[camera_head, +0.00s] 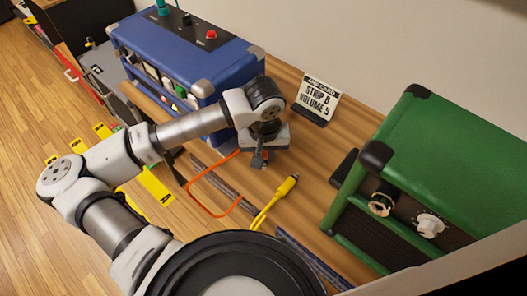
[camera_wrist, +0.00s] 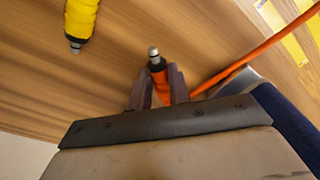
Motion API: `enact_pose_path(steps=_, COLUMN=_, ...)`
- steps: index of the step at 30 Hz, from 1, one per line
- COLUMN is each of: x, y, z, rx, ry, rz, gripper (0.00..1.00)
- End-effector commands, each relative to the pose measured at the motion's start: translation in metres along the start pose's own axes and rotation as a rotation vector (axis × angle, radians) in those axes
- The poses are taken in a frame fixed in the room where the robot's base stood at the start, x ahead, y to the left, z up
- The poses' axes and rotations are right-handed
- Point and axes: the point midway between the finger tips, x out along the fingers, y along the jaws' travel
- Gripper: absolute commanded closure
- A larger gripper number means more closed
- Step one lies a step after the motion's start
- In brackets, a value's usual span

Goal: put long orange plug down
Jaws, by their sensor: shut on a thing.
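My gripper (camera_head: 258,160) is over the wooden bench top between the blue amp and the green amp. In the wrist view my gripper (camera_wrist: 158,88) is shut on the long orange plug (camera_wrist: 160,77). The plug's metal tip points out beyond the fingers, and its body is partly hidden between them. Its orange cable (camera_head: 207,209) loops out to the left and over the bench edge; the cable also shows in the wrist view (camera_wrist: 238,65). I cannot tell whether the plug touches the bench.
A yellow plug (camera_head: 288,185) with its cable lies on the bench (camera_head: 313,165) near my gripper. The blue amp (camera_head: 185,55) stands behind left, the green amp (camera_head: 450,140) at right. A sign card (camera_head: 318,97) stands at the back.

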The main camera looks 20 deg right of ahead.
Motion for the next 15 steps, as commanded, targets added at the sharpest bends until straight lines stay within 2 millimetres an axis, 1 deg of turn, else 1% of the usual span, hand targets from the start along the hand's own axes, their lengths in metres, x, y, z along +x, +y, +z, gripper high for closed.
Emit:
enact_pose_path(steps=5, x=-0.0001, y=-0.0002, z=-0.0003, rx=0.0, ry=0.001, rz=0.0, gripper=1.0)
enact_pose_path(steps=15, x=0.0065, y=-0.0002, z=0.0001, rx=0.0, ry=0.0, rz=0.0, gripper=1.0)
